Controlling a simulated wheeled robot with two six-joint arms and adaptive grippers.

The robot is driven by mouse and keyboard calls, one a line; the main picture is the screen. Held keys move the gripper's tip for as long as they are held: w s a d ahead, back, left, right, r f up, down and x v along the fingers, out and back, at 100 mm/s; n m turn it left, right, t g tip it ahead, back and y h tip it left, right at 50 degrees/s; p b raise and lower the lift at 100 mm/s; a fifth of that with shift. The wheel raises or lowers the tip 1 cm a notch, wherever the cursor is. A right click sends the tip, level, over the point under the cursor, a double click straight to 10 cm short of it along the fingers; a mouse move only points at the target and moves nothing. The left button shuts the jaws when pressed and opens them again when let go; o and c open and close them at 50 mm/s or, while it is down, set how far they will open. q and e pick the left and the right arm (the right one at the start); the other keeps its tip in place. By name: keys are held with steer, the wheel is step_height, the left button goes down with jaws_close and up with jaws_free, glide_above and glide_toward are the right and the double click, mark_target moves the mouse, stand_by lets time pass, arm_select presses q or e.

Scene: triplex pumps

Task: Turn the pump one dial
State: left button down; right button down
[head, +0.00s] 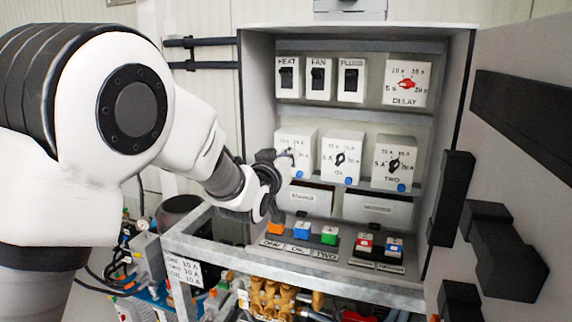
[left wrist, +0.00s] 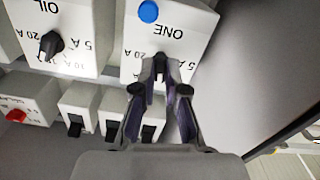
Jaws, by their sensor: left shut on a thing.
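The pump one dial box (head: 305,140) is a white box with a blue button, leftmost in the cabinet's middle row. In the left wrist view the box marked ONE (left wrist: 190,30) appears upside down. My left gripper (head: 285,158) reaches it from the left. In the left wrist view my left gripper (left wrist: 161,76) has its fingertips together at the dial on the box face, shut on it. The fingers hide most of the dial, so its pointer setting cannot be read. My right gripper is not in view.
Beside it are the OIL dial (head: 340,159) and the TWO dial (head: 396,165). Above are the HEAT, FAN and PLUG switches and a red DELAY dial (head: 405,85). Coloured buttons (head: 329,235) line the lower panel. The open cabinet door (head: 520,130) stands at right.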

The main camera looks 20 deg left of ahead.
arm_select(q)
steer(key=shift+r+n+b, duration=0.25)
steer(key=shift+n+b, duration=0.15)
steer(key=shift+n, duration=0.9)
steer(key=c, duration=1.4)
jaws_free()
steer(key=shift+o, duration=0.9)
steer(key=shift+w+f, duration=0.2)
steer(key=shift+s, duration=0.1)
steer(key=s, duration=1.1)
steer(key=shift+s+a, duration=0.2)
steer(key=shift+s, duration=0.2)
